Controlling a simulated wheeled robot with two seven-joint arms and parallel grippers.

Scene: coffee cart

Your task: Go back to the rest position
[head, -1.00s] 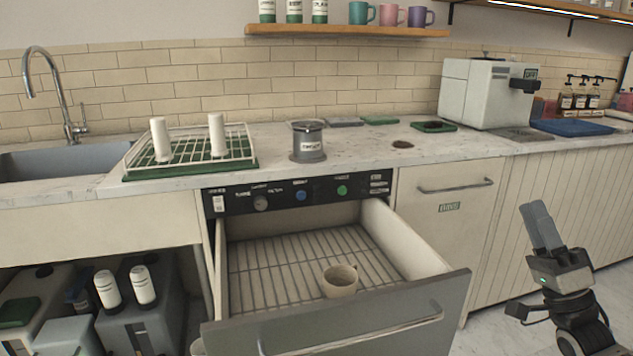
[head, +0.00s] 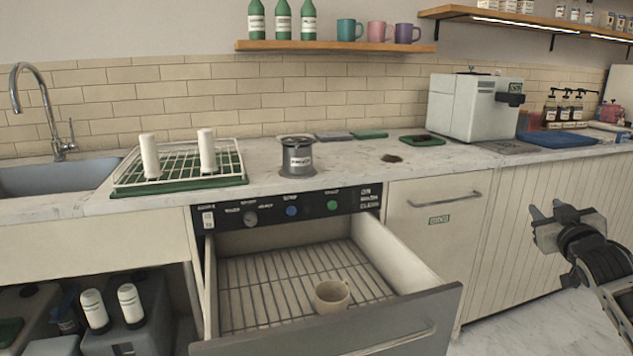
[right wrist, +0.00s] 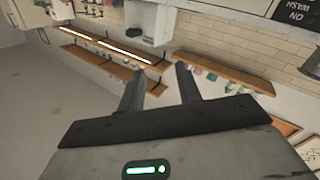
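My right gripper (head: 546,211) is at the right of the head view, in front of the cabinet fronts and away from the counter. In the right wrist view its two fingers (right wrist: 160,88) stand apart with nothing between them. My left gripper is not in view. The dishwasher drawer (head: 330,290) is pulled out, and a cream mug (head: 332,296) stands upright on its wire rack.
The marble counter (head: 340,178) holds a white drying rack (head: 180,168) with two white cylinders, a grey canister (head: 297,158) and a coffee machine (head: 474,106). The open drawer juts out in front. Clear floor shows at the lower right.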

